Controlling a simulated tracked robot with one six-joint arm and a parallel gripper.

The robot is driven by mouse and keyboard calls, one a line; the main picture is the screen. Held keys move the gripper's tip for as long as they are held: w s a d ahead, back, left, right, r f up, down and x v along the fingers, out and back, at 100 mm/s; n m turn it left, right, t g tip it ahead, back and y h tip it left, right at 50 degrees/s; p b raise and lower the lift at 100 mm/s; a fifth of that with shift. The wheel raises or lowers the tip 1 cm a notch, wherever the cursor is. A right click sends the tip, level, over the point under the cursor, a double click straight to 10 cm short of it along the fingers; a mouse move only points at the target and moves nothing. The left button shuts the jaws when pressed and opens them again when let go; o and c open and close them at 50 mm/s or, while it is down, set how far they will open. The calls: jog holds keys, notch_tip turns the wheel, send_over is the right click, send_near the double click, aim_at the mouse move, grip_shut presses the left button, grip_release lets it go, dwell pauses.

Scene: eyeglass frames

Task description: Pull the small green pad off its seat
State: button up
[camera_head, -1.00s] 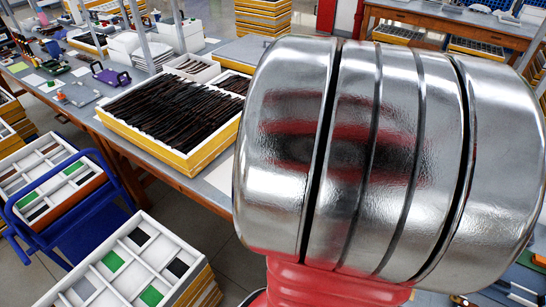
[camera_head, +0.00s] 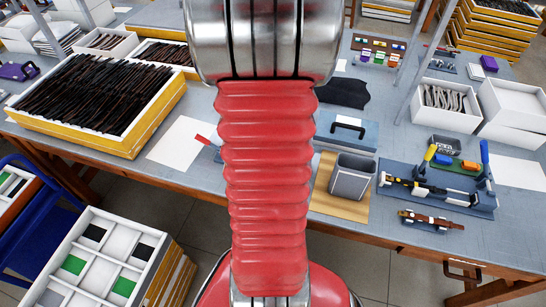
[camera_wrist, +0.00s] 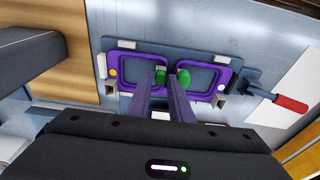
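In the wrist view, a purple eyeglass frame (camera_wrist: 118,69) with two lens rings lies on a grey-blue fixture. Two small green pads show at its middle: a left pad (camera_wrist: 160,77) and a right pad (camera_wrist: 183,77). My gripper (camera_wrist: 161,80) reaches in from below, its two narrow fingers apart. The left pad shows in the gap between the fingertips; the right pad shows just right of the right finger. I cannot tell whether a finger touches either pad. In the head view my red arm hides the gripper, frame and pads.
A red-handled tool (camera_wrist: 290,103) lies right of the fixture. On the bench are a grey bin (camera_head: 352,178) on a wooden mat (camera_head: 328,203), a second fixture (camera_head: 470,198) at right, and a tray of dark frames (camera_head: 145,140) at left.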

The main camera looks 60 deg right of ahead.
jog(key=shift+f, duration=0.4)
jog(key=shift+c, duration=0.6)
grip_shut()
jog(key=shift+r, duration=2.45)
jog(key=shift+d+r, duration=0.1)
jog(key=shift+r, duration=2.9)
